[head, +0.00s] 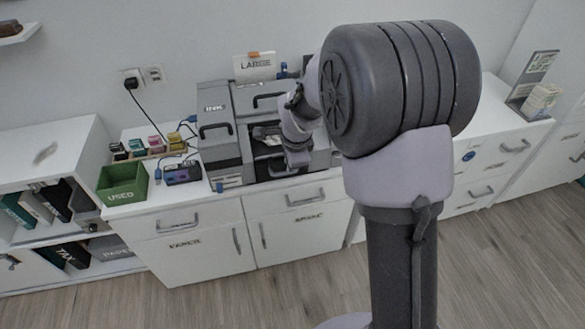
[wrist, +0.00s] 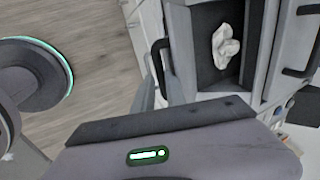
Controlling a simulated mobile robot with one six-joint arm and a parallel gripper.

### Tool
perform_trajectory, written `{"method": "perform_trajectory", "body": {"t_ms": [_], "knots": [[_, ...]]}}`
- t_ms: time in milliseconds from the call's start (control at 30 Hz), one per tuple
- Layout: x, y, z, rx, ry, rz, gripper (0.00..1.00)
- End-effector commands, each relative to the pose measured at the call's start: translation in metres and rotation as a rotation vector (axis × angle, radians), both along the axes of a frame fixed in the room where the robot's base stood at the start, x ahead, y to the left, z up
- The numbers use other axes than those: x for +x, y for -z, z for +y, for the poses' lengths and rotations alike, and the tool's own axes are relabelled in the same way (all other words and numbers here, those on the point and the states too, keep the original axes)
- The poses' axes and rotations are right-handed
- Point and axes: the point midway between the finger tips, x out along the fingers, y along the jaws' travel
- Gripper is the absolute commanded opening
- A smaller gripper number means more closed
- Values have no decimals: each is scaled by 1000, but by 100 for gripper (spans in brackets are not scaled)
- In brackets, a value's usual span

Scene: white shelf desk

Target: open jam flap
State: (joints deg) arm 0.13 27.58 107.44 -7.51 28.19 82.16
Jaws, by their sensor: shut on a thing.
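The dark grey printer (head: 225,150) stands on the white desk. A dark recess (wrist: 208,72) in its front shows in the wrist view, with a crumpled white paper (wrist: 226,46) inside. A grey flap panel (wrist: 180,40) lies along the recess edge and carries a black bar handle (wrist: 155,57). My gripper (wrist: 160,88) is shut on this handle; the fingertips reach it from below in the wrist view. In the head view my wrist is in front of the printer's middle and hides the fingers and most of the flap.
An ink door marked INK (head: 215,108) is at the printer's left. A green bin marked USED (head: 123,183), a small blue-purple device (head: 182,173) and several ink bottles (head: 155,144) stand to the left. Drawers and cabinet doors (head: 195,245) are below the desktop; the floor in front is clear.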

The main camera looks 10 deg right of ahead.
Motion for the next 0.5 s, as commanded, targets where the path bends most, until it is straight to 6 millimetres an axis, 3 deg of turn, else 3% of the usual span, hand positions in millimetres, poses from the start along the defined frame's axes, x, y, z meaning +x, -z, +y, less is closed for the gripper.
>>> {"method": "perform_trajectory", "body": {"t_ms": [33, 500], "knots": [[-14, 19, 0, 3, 2, 27, 0], [-13, 25, 0, 2, 2, -57, 0]]}}
